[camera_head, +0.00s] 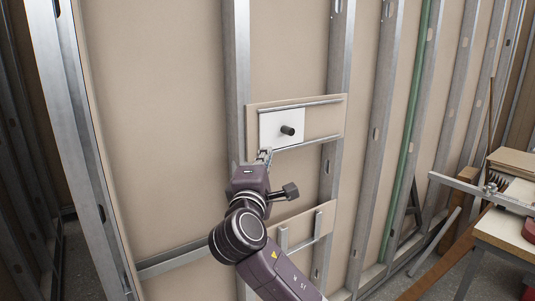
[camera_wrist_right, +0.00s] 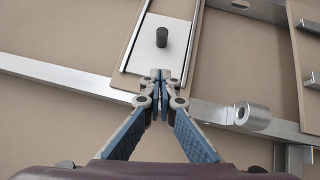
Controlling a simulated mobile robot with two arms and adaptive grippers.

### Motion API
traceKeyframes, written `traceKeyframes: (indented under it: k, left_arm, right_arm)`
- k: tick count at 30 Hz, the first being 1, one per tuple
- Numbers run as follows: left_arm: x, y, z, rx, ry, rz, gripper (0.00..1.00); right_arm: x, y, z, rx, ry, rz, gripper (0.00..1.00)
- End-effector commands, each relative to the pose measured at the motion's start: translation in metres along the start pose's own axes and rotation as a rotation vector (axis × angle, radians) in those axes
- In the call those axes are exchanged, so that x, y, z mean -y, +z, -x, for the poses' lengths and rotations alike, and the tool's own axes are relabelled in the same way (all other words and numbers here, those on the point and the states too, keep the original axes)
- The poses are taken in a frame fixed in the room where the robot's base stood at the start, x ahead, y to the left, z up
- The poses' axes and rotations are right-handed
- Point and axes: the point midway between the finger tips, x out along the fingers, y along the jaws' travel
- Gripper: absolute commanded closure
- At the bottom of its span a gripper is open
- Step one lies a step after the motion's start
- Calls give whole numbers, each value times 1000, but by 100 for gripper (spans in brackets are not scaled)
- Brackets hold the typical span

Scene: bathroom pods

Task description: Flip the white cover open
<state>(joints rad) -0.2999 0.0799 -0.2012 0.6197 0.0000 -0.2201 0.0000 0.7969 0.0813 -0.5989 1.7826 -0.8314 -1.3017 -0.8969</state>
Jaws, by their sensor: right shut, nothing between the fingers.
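The white cover (camera_head: 272,131) is a flat square panel with a short black knob (camera_head: 288,130). It sits flat between two metal rails on a beige board (camera_head: 325,124) fixed to the wall studs. My right gripper (camera_head: 266,153) is at the cover's lower edge, with its fingers shut and empty. In the right wrist view the cover (camera_wrist_right: 151,62) and its black knob (camera_wrist_right: 161,37) lie just beyond the shut fingertips (camera_wrist_right: 160,76). I cannot tell whether the fingertips touch the cover. My left gripper is not in view.
Metal studs (camera_head: 241,60) flank the board. A lower board (camera_head: 305,228) with small brackets is mounted below, to the right of my right arm. A workbench (camera_head: 505,230) with tools stands at the right. A green pipe (camera_head: 407,140) runs up the wall.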

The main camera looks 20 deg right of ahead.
Motion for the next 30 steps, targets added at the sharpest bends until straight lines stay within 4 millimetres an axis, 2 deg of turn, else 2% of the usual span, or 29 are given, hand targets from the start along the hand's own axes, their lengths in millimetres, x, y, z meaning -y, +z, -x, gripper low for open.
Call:
traceKeyframes:
  k: [1,6,9,12,19,30]
  left_arm:
    - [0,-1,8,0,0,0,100]
    - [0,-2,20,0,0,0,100]
    - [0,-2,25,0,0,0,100]
    - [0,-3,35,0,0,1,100]
    - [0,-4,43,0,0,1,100]
    - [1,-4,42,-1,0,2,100]
  right_arm:
    - [-4,2,-13,5,-2,6,100]
    - [-4,1,-47,2,-1,4,100]
    - [-3,2,-64,3,-1,3,100]
    - [-4,14,-76,3,-1,4,100]
    - [-1,27,-90,1,-1,2,100]
    - [1,29,-91,0,-1,1,100]
